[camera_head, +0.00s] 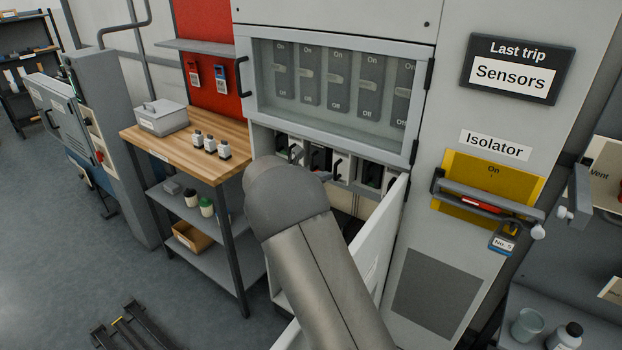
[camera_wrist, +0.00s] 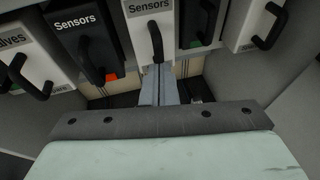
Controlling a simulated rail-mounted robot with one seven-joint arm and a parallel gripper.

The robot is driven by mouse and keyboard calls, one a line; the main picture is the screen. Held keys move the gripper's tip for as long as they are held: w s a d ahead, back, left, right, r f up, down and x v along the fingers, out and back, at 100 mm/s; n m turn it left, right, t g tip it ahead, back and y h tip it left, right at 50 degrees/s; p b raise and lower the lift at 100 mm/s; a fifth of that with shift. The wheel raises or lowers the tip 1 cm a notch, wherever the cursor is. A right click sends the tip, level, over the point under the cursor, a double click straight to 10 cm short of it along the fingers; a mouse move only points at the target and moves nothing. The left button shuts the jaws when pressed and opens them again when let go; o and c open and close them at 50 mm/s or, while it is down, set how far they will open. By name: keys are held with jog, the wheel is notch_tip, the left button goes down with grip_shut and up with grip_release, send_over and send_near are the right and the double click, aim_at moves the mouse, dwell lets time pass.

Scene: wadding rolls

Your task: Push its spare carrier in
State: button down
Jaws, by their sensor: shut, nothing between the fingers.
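In the wrist view a white carrier labelled Sensors (camera_wrist: 140,28), with a black handle, is at the top centre. A black carrier labelled Sensors (camera_wrist: 80,42) is left of it, with an orange-red patch low down. My gripper (camera_wrist: 159,72) is shut and empty, its fingertips just below the white Sensors carrier's handle; I cannot tell whether they touch it. In the head view the carrier row (camera_head: 318,158) is partly hidden behind my arm, and my gripper is hidden. The sign reading Last trip Sensors (camera_head: 515,70) is on the cabinet front.
A white carrier (camera_wrist: 250,25) and a dark carrier (camera_wrist: 197,22) are right of centre; a white one ending in "alves" (camera_wrist: 22,55) is far left. An open cabinet door (camera_head: 385,245) stands right of my arm. A glazed switch panel (camera_head: 335,85) is above the carriers.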

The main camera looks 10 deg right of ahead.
aim_at(340, 168)
jog(key=shift+w+d, duration=0.35)
jog(key=shift+d, duration=0.1)
jog(key=shift+w+d+p, duration=0.35)
jog(key=shift+w+d, duration=1.05)
jog(key=shift+w, duration=0.1)
jog(key=shift+s, duration=0.1)
jog(key=shift+s+a, duration=0.15)
jog(key=shift+a, duration=0.15)
jog(key=f+b+v, duration=0.1)
jog(key=b+v, duration=0.1)
jog(key=v, duration=1.1)
jog(key=shift+a, duration=0.3)
jog(key=shift+s, duration=0.15)
